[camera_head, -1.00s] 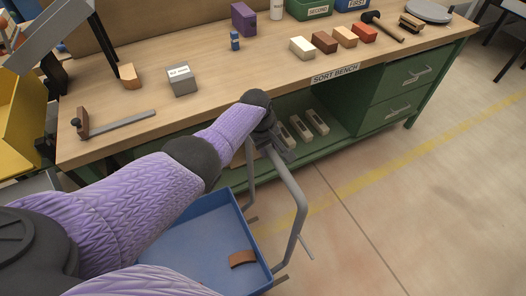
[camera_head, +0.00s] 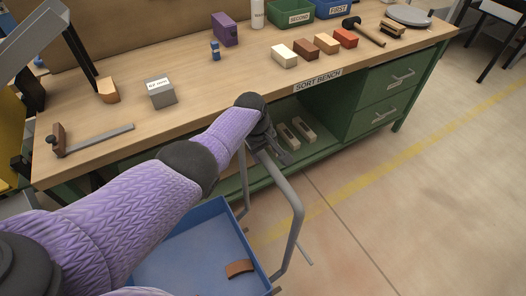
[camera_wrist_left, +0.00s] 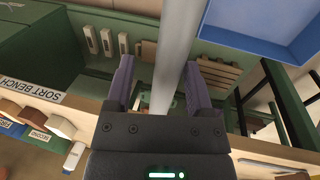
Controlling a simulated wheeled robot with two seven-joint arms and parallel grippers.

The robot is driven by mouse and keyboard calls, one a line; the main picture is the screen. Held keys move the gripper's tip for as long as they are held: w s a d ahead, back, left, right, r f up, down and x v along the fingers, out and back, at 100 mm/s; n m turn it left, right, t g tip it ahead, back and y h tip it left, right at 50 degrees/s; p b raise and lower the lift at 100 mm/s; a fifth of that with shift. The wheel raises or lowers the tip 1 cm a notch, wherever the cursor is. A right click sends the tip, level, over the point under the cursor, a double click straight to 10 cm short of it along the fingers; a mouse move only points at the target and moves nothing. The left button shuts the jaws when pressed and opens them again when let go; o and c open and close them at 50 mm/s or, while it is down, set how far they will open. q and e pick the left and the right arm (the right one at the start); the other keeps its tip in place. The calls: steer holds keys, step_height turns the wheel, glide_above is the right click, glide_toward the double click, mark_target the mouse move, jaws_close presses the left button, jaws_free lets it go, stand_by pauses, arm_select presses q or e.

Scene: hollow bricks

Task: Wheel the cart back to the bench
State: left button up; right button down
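The cart shows as a blue tray (camera_head: 190,250) with a grey tubular handle (camera_head: 297,205) at its right side; a curved brown piece (camera_head: 240,268) lies in the tray. My left gripper (camera_head: 268,138) is at the handle's upper end, close to the bench front. In the left wrist view the handle bar (camera_wrist_left: 180,35) passes between the two fingers (camera_wrist_left: 158,65); a gap shows on the left of the bar, so the fingers look open around it. The bench (camera_head: 225,85), labelled SORT BENCH, stands just beyond the cart. My right gripper is out of view.
On the bench are a grey labelled block (camera_head: 161,94), a clamp-like tool (camera_head: 95,140), several coloured bricks (camera_head: 327,43), a hammer (camera_head: 365,32) and green and blue bins (camera_head: 293,20). Pale blocks (camera_head: 297,130) lie on its lower shelf. Floor (camera_head: 420,180) is clear to the right.

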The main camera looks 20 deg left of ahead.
arm_select(q)
steer(key=shift+s, duration=0.1)
steer(key=p+v, duration=0.8)
steer(key=v, duration=0.2)
